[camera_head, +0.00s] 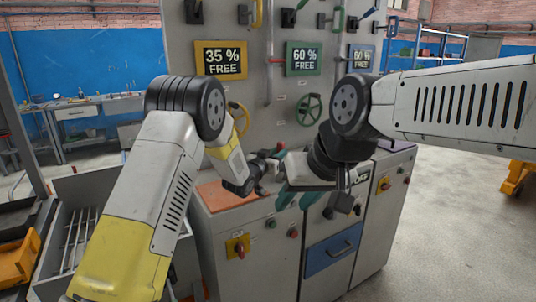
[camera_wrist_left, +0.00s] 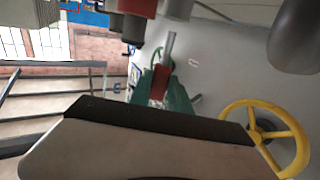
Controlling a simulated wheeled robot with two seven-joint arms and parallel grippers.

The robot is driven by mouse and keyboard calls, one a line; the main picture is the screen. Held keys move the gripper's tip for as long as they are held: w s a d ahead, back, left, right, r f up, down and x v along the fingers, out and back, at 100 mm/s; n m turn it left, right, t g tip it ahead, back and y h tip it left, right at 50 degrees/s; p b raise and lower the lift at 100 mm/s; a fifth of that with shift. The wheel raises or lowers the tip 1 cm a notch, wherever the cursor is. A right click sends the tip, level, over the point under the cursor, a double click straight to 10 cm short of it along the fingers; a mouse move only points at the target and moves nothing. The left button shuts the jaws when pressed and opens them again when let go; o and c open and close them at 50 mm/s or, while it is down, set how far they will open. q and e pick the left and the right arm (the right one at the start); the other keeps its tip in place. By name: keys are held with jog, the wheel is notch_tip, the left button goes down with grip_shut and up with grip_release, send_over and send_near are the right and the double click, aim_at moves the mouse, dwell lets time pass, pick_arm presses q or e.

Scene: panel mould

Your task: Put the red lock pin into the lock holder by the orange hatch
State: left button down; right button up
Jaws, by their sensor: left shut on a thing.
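My left gripper (camera_head: 277,163) is in front of the grey panel, above the cabinets. In the left wrist view its green fingers (camera_wrist_left: 178,98) are shut on the red lock pin (camera_wrist_left: 159,82), whose grey shank (camera_wrist_left: 168,47) sticks out beyond them. The pin is tiny in the head view. My right gripper (camera_head: 297,197) is just below and right of the left one, green fingers pointing down and apart, with nothing seen between them. The orange hatch (camera_head: 226,196) lies on top of the left cabinet. I cannot make out its lock holder; my left arm hides part of that area.
A yellow handwheel (camera_wrist_left: 265,137) and a green handwheel (camera_head: 309,109) stick out from the panel. The cabinet fronts carry knobs and a blue drawer (camera_head: 331,247). A metal bin (camera_head: 75,235) stands at the left. My two grippers are close together.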

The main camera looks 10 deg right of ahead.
pick_arm(q)
jog(key=shift+f, duration=2.2)
jog(key=shift+r, duration=0.1)
jog(key=shift+r, duration=1.75)
dwell(0.8)
jog(key=shift+f, duration=1.85)
jog(key=c, duration=1.1)
grip_release()
jog(key=shift+c, duration=0.2)
jog(key=shift+f, duration=0.1)
jog(key=shift+s+a, duration=0.1)
jog(key=v, duration=0.7)
jog(key=shift+s+a, duration=0.15)
jog(key=shift+s, duration=0.05)
